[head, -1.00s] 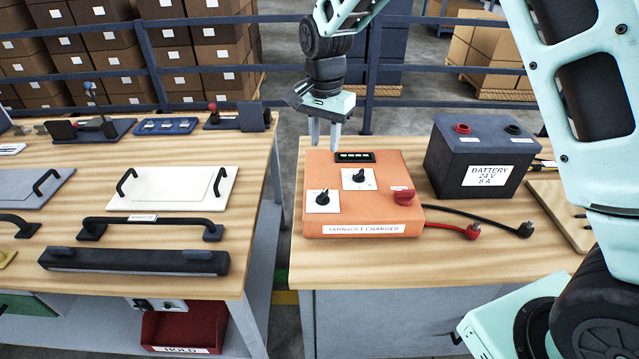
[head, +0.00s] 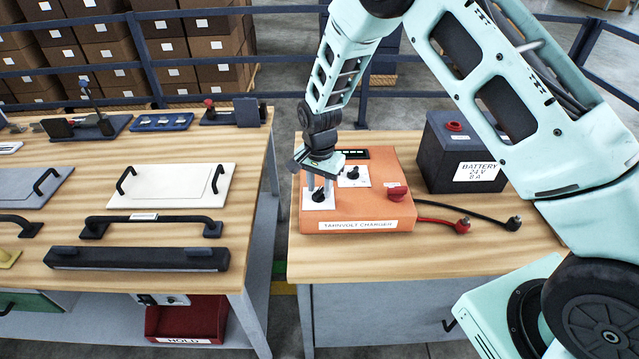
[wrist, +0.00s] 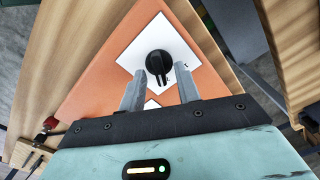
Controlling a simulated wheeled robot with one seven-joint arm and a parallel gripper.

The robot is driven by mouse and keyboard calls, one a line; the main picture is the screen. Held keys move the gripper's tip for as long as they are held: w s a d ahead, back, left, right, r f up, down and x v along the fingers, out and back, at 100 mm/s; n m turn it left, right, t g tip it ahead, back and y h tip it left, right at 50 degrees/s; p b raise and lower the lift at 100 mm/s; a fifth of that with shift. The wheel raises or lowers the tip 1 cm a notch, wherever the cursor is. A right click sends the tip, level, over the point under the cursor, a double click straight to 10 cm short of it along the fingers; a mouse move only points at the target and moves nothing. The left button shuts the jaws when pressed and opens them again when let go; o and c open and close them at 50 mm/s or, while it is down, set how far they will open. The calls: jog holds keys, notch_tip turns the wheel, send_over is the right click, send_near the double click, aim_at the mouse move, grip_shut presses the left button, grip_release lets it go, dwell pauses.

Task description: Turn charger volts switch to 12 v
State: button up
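The orange Tarnvolt charger (head: 345,210) sits on the right bench. Its front-left black knob on a white plate (wrist: 130,52) is partly hidden by my gripper (head: 318,192) in the head view. In the wrist view this knob (wrist: 159,63) lies between the tips of my two open fingers, its pointer toward my palm; I cannot tell whether they touch it. A second black knob (head: 352,173) stands behind and right on its own white plate. A red knob (head: 397,192) is at the charger's right. The plates' markings are too small to read.
A dark battery (head: 438,150), labelled 24 V 8 A, stands right of the charger. Red and black leads (head: 462,226) lie on the bench beside it. The left bench (head: 150,240) carries handled panels and fixtures. Bare wood (head: 400,260) lies in front of the charger.

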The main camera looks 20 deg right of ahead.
jog(key=shift+c, duration=0.3)
grip_shut()
jog(key=n+b, duration=0.3)
jog(key=n, duration=0.2)
jog(key=shift+w+a, duration=0.1)
jog(key=n+b, duration=0.1)
jog(key=n, duration=0.5)
jog(key=shift+a+n+b, duration=0.15)
jog(key=shift+n+b, duration=0.25)
jog(key=shift+o, duration=0.3)
grip_release()
